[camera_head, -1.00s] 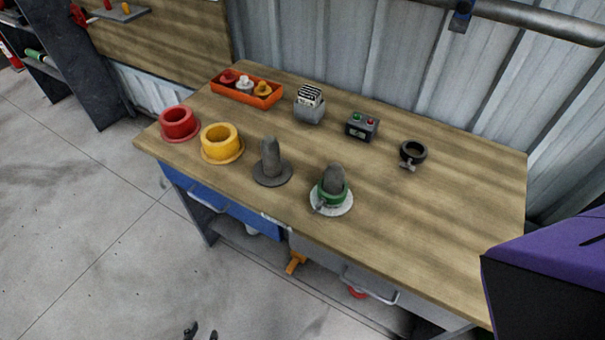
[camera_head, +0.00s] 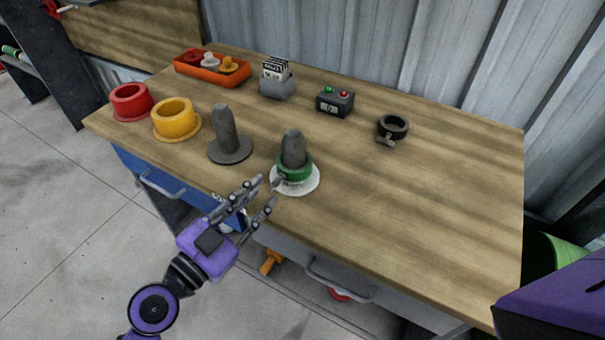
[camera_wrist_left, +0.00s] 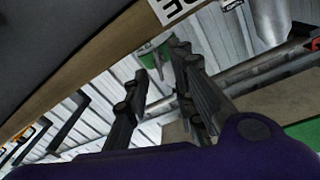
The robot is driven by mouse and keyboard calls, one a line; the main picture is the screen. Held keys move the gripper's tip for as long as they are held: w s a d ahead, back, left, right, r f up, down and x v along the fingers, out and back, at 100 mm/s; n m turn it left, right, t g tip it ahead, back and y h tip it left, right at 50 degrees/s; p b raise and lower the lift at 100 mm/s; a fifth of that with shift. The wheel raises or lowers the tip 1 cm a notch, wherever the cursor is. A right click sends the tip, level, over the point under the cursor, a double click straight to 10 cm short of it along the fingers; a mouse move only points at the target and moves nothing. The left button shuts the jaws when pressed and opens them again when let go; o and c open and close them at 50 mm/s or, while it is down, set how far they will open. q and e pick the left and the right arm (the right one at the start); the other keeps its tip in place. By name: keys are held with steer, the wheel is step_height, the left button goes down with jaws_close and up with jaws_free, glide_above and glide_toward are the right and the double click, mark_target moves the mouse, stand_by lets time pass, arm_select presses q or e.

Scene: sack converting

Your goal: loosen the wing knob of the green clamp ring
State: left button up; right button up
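The green clamp ring (camera_head: 296,170) sits around the base of a grey post (camera_head: 293,148) on a round white base (camera_head: 309,188), near the front edge of the bench. Its wing knob (camera_head: 278,181) shows as a small grey piece at the ring's front left. My left gripper (camera_head: 266,190) is open and empty, just left of and in front of the knob, apart from it. In the left wrist view its two dark fingers (camera_wrist_left: 160,85) are spread. A blurred green patch (camera_wrist_left: 153,52) shows beyond them; I cannot tell if it is the ring. My right gripper is not visible.
A bare grey post (camera_head: 229,139) stands left of the ring. Red (camera_head: 131,101) and yellow (camera_head: 176,119) collars sit farther left. A black clamp ring (camera_head: 392,128), a button box (camera_head: 335,101), a card holder (camera_head: 277,80) and an orange tray (camera_head: 211,71) stand behind. The bench's right side is clear.

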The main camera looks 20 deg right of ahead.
mark_target(274, 185)
arm_select(q)
steer(key=shift+w+d+r, duration=0.1)
steer(key=shift+w+d, duration=0.25)
steer(key=shift+d, duration=0.2)
steer(key=shift+w+d, duration=0.3)
steer(key=shift+d, duration=0.25)
jaws_close()
